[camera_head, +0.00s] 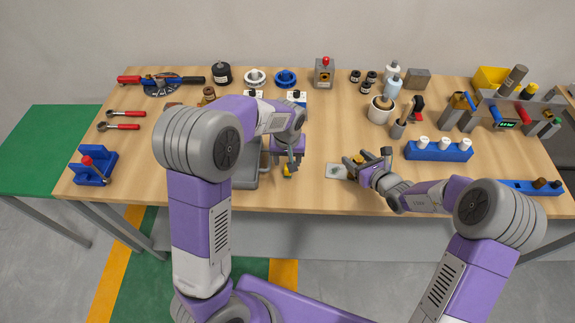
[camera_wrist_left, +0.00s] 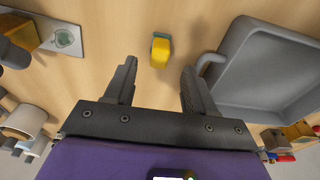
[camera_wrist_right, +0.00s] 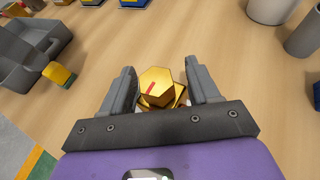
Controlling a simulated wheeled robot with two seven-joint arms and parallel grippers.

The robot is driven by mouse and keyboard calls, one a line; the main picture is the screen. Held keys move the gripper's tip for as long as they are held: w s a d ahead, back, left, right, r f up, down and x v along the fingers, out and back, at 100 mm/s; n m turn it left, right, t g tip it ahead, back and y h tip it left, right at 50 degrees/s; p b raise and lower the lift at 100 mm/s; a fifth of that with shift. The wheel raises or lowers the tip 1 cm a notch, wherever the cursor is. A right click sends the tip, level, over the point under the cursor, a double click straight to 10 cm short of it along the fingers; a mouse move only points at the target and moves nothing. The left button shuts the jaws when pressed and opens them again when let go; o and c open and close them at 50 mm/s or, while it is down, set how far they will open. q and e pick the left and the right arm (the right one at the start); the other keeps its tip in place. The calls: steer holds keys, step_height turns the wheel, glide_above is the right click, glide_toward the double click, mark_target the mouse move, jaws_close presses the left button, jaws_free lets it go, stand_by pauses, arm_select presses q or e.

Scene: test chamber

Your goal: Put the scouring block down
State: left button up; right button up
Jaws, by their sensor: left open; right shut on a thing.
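The scouring block (camera_wrist_left: 160,50), yellow with a green layer, lies on the bench beside the grey tray (camera_wrist_left: 265,70). It also shows in the head view (camera_head: 288,171) and the right wrist view (camera_wrist_right: 58,75). My left gripper (camera_wrist_left: 158,68) is open and empty above the bench, its fingers either side of the block's line and apart from it. My right gripper (camera_head: 371,163) is shut on a brass hexagonal piece (camera_wrist_right: 156,84), near the pale plate with a green mark (camera_head: 338,171). My left arm hides part of the tray in the head view.
A blue rack with white-topped pieces (camera_head: 438,150) stands right of my right gripper. A white pot (camera_head: 381,110) and a grey cup (camera_head: 398,129) stand behind it. A blue fixture (camera_head: 92,168) is at the left. Bare wood lies between the block and the plate.

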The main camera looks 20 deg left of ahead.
arm_select(q)
steer(key=r, duration=0.6)
steer(key=shift+s+d, duration=0.1)
steer(key=shift+s, duration=0.25)
steer(key=f, duration=0.3)
steer(key=w+f, duration=0.1)
steer(key=f, duration=0.7)
steer(key=shift+w+a+f, duration=0.2)
steer(key=shift+a, duration=0.05)
jaws_close()
steer(key=shift+r, duration=5.05)
